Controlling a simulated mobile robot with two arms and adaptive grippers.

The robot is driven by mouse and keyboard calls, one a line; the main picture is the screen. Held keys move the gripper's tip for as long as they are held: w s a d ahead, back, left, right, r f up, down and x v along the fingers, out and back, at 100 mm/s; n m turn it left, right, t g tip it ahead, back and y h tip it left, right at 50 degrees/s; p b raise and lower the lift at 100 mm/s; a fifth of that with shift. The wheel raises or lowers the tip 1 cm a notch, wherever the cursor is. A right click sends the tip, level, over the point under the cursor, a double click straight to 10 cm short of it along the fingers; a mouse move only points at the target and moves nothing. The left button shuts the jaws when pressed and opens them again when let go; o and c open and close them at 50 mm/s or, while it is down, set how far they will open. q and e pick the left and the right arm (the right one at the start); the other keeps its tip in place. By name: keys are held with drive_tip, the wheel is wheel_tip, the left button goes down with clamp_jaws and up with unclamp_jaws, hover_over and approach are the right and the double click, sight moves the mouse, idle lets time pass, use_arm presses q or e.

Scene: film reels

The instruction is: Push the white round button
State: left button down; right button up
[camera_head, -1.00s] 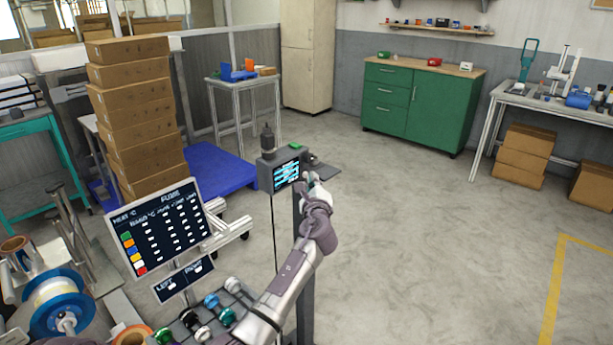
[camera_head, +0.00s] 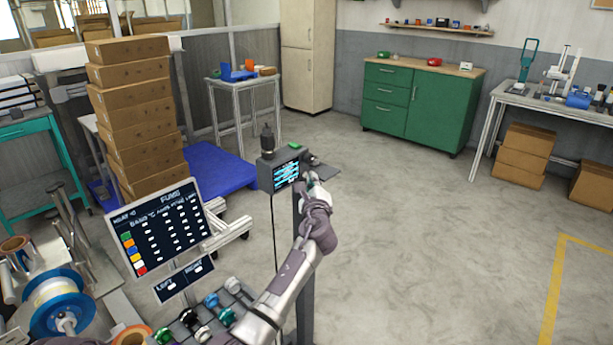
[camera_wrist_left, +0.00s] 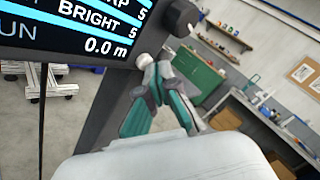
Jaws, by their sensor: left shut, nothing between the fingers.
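A grey control box with a lit blue screen (camera_head: 286,175) stands on a post. In the left wrist view its screen (camera_wrist_left: 75,30) fills the upper left. A small white round button (camera_wrist_left: 143,61) shows on the box's dark face, below and right of the screen, partly hidden by the fingertips. My left gripper (camera_wrist_left: 154,72) is shut and empty, its teal-and-grey fingers together right at the button. I cannot tell if they touch it. In the head view my left gripper (camera_head: 312,180) is at the box's right side.
A black knob (camera_wrist_left: 180,17) sits on the box above the button. A tilted display board (camera_head: 165,230) and a rack of coloured spools (camera_head: 215,310) stand nearer, at left. Stacked cardboard boxes (camera_head: 135,115) and a green cabinet (camera_head: 420,105) are farther back.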

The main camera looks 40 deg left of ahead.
use_arm(q)
drive_tip(key=shift+s+d, duration=0.1)
drive_tip(key=shift+d, duration=0.45)
drive_tip(key=shift+d, duration=0.1)
drive_tip(key=d, duration=0.4)
drive_tip(key=shift+s+d, duration=0.15)
drive_tip(key=shift+d, duration=0.25)
idle(0.5)
